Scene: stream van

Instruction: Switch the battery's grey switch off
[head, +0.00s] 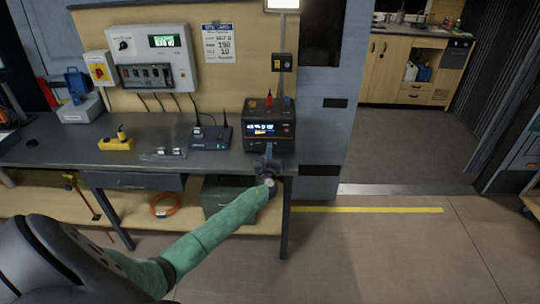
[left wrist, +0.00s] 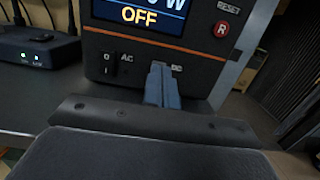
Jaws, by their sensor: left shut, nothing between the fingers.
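The battery (head: 269,125) is a black box with orange trim and a lit screen, at the right end of the dark bench. In the left wrist view the battery's front (left wrist: 135,52) fills the top, with "OFF" on its screen, labels AC and DC, and a red RESET button (left wrist: 222,29). A small dark switch (left wrist: 107,63) sits left of the AC label. My left gripper (head: 268,150) is shut and empty at the lower front of the battery. Its fingers (left wrist: 160,80) cover the panel between AC and DC. I cannot make out a grey switch, or whether the fingers touch the panel.
A black router (head: 210,137) with antennas stands left of the battery on the bench (head: 60,145). A yellow power block (head: 116,143) is farther left. A wall panel (head: 150,58) hangs above. The floor to the right is clear.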

